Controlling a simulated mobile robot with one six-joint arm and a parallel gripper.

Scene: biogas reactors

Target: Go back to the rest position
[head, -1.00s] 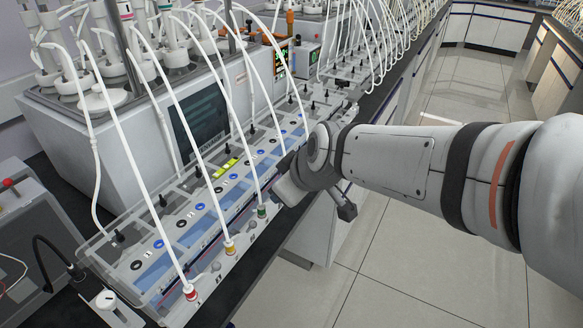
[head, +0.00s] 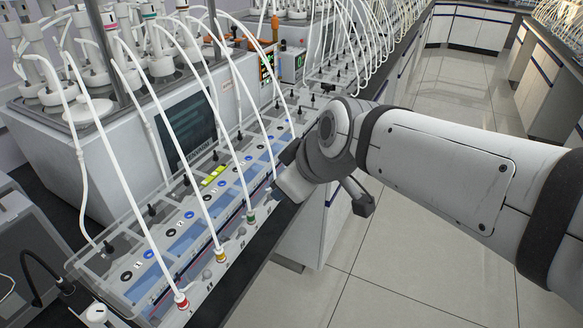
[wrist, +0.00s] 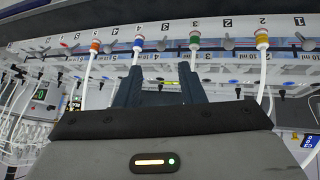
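My gripper (wrist: 160,78) is in the wrist view with its two dark fingers spread apart and nothing visible between them. In the head view my gripper (head: 276,190) is at the front edge of a clear-topped reactor unit, just right of a green-collared tube connector (head: 251,217). Its fingers are mostly hidden there. In the wrist view the blue connector (wrist: 138,42) and the green connector (wrist: 195,40) sit beyond the fingertips in the numbered strip. I cannot tell the exact gap to them.
White tubes arch from a grey tank unit (head: 135,150) to the clear-topped reactor unit (head: 140,262), close beside my gripper. Yellow (head: 219,252) and red (head: 181,300) connectors stand along its front strip. The tiled floor (head: 400,255) right of the bench is clear.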

